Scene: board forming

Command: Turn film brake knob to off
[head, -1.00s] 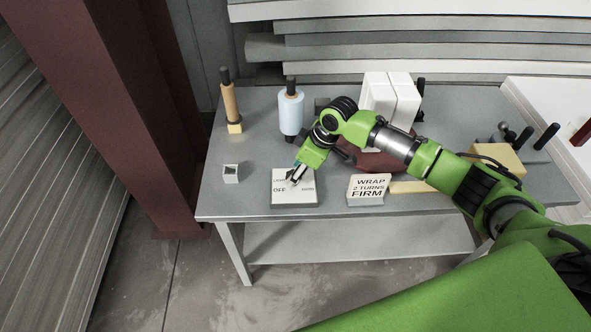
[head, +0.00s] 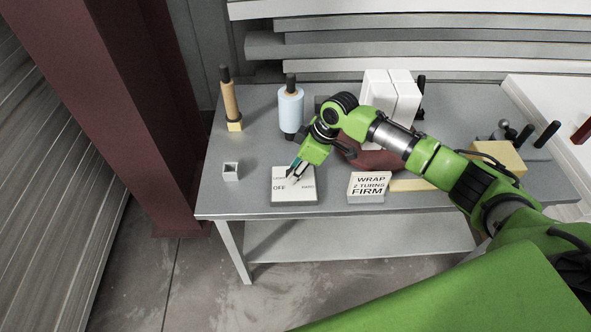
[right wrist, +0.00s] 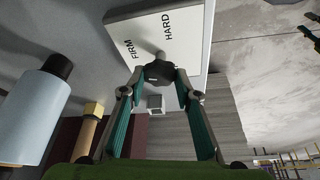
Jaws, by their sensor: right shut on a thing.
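The white brake panel (head: 280,198) lies on the near part of the grey table. In the head view it reads OFF at left, with blurred labels above and at right. The right wrist view shows the panel (right wrist: 138,22) with FIRM and HARD printed on it. My right gripper (right wrist: 158,76) is shut on the dark round knob (right wrist: 159,70), one finger at each side. In the head view my right gripper (head: 293,179) covers the knob, so its setting cannot be read there. My left gripper is not in view.
A sign (head: 368,188) reading WRAP 2 TURNS FIRM stands right of the panel. A light blue roll (head: 291,110) and a tan roll (head: 229,101) stand behind. A small grey box (head: 231,172) sits left. White blocks (head: 391,97) stand farther back. The table's front edge is close.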

